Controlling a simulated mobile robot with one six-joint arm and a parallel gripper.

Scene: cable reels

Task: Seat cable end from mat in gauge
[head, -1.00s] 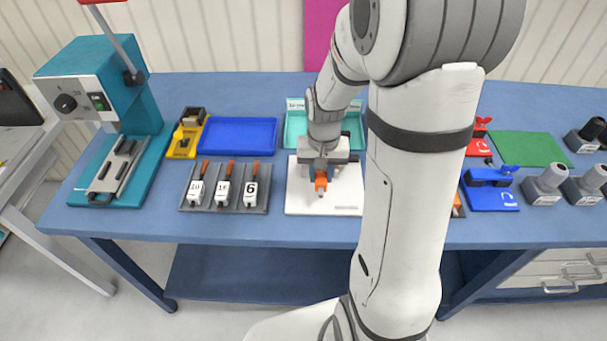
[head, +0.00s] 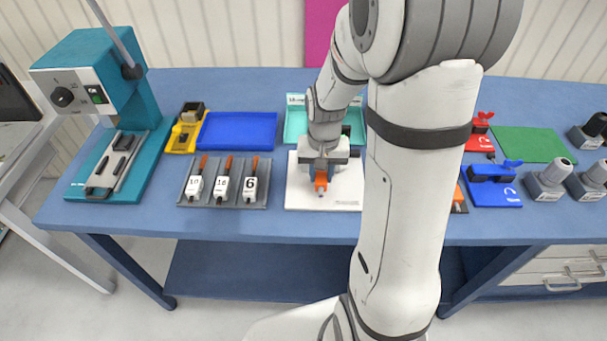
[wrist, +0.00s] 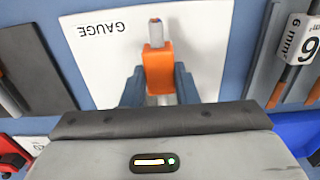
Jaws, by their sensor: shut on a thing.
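My gripper (head: 321,176) is shut on the cable end (wrist: 157,68), which has an orange sleeve and a grey length with a copper-coloured tip. The orange sleeve also shows below my gripper in the head view (head: 321,183). My gripper holds it over the white plate (wrist: 95,65) marked GAUGE, with the tip pointing away from the palm in the wrist view. Whether the cable end touches the plate I cannot tell. No separate gauge opening shows; my gripper and the cable end hide part of the plate. The green mat (head: 530,146) at the right is bare.
A grey rack (head: 225,200) with several numbered, orange-ended pieces is left of the plate. A blue tray (head: 237,131) and a teal tray (head: 295,113) lie behind. A teal press (head: 110,100) stands far left. Blue (head: 495,190) and red (head: 479,140) fixtures are at right.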

